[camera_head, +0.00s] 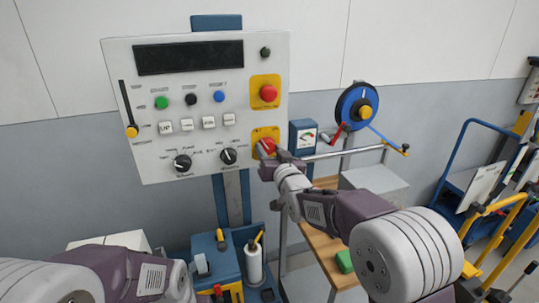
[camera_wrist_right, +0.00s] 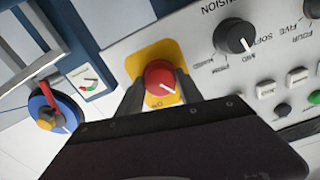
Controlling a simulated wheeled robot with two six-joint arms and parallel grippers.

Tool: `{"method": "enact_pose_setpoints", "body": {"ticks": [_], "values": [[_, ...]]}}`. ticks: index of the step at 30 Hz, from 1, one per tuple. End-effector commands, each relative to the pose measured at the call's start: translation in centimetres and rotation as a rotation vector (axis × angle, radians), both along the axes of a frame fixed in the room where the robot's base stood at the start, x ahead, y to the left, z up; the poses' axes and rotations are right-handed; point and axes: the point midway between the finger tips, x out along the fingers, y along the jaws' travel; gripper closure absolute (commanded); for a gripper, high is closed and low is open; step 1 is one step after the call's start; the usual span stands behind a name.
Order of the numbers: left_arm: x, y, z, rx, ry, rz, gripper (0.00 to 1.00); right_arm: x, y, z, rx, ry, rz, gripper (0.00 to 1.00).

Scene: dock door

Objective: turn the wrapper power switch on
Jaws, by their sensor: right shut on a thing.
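The wrapper control panel (camera_head: 215,120) stands upright in front of the wall. Its power switch is a red rotary knob on a yellow plate (camera_head: 262,133) at the panel's lower right. Part of the plate is hidden by the gripper. My left arm shows at the lower left, but its gripper is not in view.
A red button (camera_head: 268,93) on a yellow plate sits above the switch. Black dials (camera_head: 183,162) and white keys lie to the left. A blue strap reel (camera_head: 357,106) and a gauge box (camera_head: 303,136) stand to the right. A wooden-topped bench (camera_head: 325,245) is below my right arm.

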Motion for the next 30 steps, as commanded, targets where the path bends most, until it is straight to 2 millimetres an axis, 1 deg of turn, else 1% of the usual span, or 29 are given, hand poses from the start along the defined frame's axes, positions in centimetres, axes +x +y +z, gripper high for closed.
{"method": "enact_pose_setpoints", "body": {"ticks": [1, 6, 30], "values": [[0.0, 0.0, -0.8, 0.0, 0.0, 0.0, 0.64, 0.0, 0.0, -0.2, 0.04, 0.008, 0.0, 0.97], [0.0, 0.0, -2.1, 0.0, 0.0, 0.0, 0.64, 0.0, 0.0, -0.2, 0.193, 0.056, 0.0, 0.97], [0.0, 0.0, -7.1, 0.0, 0.0, 0.0, 0.64, 0.0, 0.0, 0.0, 0.913, 0.29, 0.002, 0.97]]}}
